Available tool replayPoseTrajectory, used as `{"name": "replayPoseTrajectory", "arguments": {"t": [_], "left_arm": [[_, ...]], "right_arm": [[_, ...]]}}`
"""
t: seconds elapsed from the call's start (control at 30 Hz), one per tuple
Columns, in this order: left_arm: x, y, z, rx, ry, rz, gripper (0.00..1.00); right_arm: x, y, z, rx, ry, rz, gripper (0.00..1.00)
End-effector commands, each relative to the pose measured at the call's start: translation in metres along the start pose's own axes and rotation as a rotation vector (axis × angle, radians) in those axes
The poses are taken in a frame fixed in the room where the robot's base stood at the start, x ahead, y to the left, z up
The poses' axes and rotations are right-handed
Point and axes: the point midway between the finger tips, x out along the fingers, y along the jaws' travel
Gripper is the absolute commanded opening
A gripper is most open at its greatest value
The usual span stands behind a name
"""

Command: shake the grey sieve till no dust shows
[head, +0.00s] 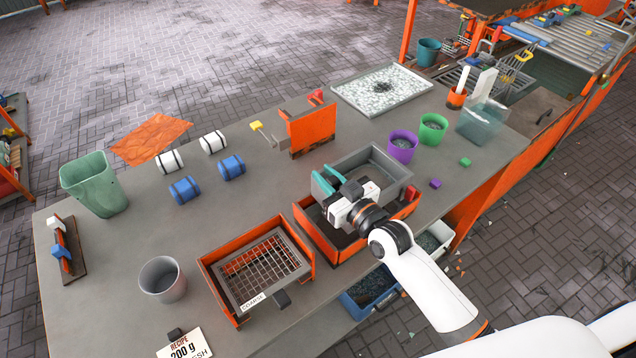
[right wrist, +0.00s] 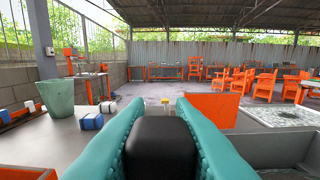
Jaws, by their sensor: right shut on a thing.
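The grey sieve (head: 403,184) is a rectangular grey tray at the middle right of the bench in the head view. It sits over or just above an orange-walled box (head: 338,252); I cannot tell whether they touch. My right gripper (head: 328,181), with teal fingers, is at its near left side. In the right wrist view the fingers (right wrist: 160,140) are shut on a black block, which looks like the sieve's handle. The sieve's inside looks dark grey; whether dust lies on the mesh is too small to tell. My left gripper is out of view.
A second orange box with a coarse wire sieve (head: 262,271) stands just left. An orange upright panel (head: 313,129) stands behind. Purple (head: 402,148) and green (head: 432,129) cups stand to the right. A grey cup (head: 162,279) and recipe card (head: 186,345) are front left.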

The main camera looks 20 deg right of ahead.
Motion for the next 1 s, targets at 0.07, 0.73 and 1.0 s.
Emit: {"name": "replayPoseTrajectory", "arguments": {"t": [0.07,0.73,1.0], "left_arm": [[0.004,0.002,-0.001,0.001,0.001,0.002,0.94],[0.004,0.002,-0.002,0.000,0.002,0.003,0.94],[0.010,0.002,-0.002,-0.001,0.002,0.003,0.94]], "right_arm": [[0.000,-0.011,-0.002,-0.007,0.001,-0.001,0.00],[0.000,-0.016,0.000,-0.001,0.001,-0.001,0.44],[-0.014,-0.017,-0.002,-0.002,0.002,-0.002,0.44]]}}
